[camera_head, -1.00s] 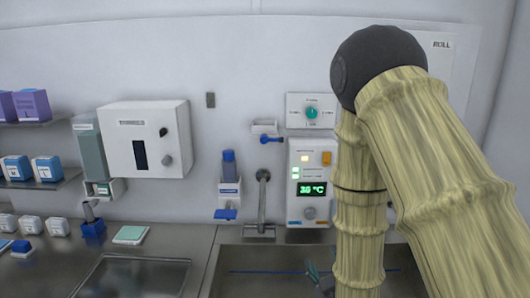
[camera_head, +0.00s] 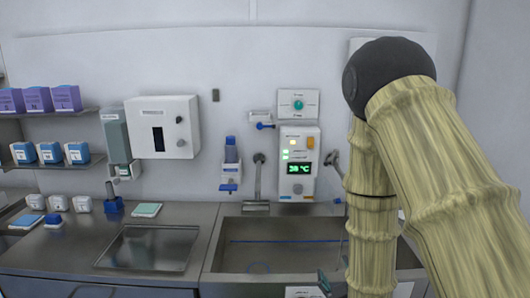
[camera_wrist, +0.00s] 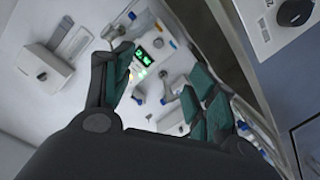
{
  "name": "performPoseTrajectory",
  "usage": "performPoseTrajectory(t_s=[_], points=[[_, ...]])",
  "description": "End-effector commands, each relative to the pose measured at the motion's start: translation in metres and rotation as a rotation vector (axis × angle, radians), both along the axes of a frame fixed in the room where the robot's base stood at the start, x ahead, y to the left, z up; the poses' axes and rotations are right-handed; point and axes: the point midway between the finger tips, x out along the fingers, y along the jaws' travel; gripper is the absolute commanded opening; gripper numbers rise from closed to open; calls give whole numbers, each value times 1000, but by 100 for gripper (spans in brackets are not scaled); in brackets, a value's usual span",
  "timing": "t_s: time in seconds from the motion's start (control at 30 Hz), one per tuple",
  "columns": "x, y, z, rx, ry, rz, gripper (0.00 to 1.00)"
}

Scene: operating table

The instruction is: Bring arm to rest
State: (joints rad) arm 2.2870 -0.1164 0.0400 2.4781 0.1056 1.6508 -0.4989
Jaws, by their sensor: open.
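My arm, with pale ribbed links and a dark round elbow, fills the right side of the head view and hangs down over the sink (camera_head: 240,258). My gripper (camera_wrist: 158,98) shows in the wrist view with its two teal-padded fingers spread apart and nothing between them. In the head view only a small teal part of my gripper (camera_head: 324,283) shows at the sink's front edge, partly hidden by my arm. The wall control panel (camera_head: 298,165) with a green display lies beyond the fingers in the wrist view (camera_wrist: 146,54).
A steel counter (camera_head: 60,262) with a recessed plate (camera_head: 150,248) runs left of the sink. A faucet (camera_head: 259,180), bottle holder (camera_head: 231,165) and white dispenser (camera_head: 163,127) are on the wall. Shelves with purple boxes (camera_head: 38,100) and blue-white boxes (camera_head: 50,152) stand at left.

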Motion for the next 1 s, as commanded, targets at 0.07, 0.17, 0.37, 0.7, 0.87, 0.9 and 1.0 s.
performPoseTrajectory(t_s=[0.07, 0.17, 0.37, 0.7, 0.87, 0.9, 1.0], points=[[1, 13, -15, 17, 39, 19, 57], [-1, 20, -33, 37, 92, 28, 57], [-16, 14, -80, 89, 231, 6, 57], [-96, -13, -215, 242, 654, -113, 57], [-162, -25, -279, 322, 900, -209, 57], [-180, -29, -293, 340, 959, -237, 57], [-227, -35, -324, 380, 1106, -309, 57]])
